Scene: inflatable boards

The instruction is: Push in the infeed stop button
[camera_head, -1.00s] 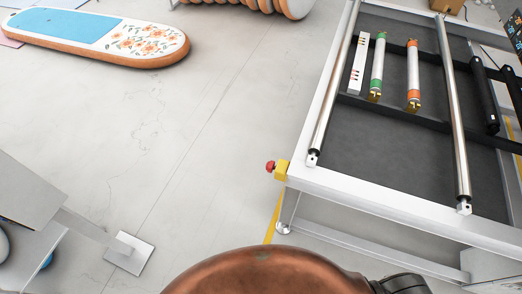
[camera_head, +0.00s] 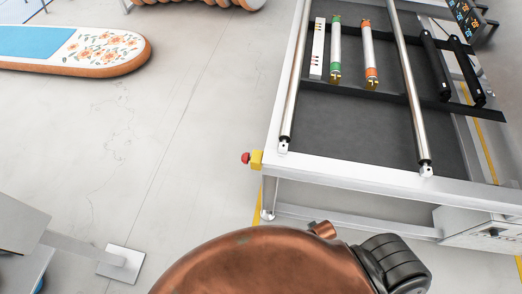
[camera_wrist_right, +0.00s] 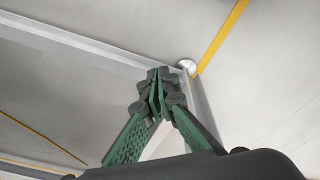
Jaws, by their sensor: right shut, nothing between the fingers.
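A red stop button (camera_head: 246,158) on a yellow box (camera_head: 257,160) sits at the near left corner of the white-framed table (camera_head: 350,174) in the head view. It faces left and stands out from the box. My right gripper (camera_wrist_right: 157,78) shows in the right wrist view with its green fingers closed together and nothing between them. A pale frame and a leg foot are beyond it there; the button does not show in that view. In the head view only a copper-coloured part of my arm shows at the bottom; neither gripper is visible there.
A patterned inflatable board (camera_head: 100,48) lies at upper left. A grey box (camera_head: 490,231) sits lower right.

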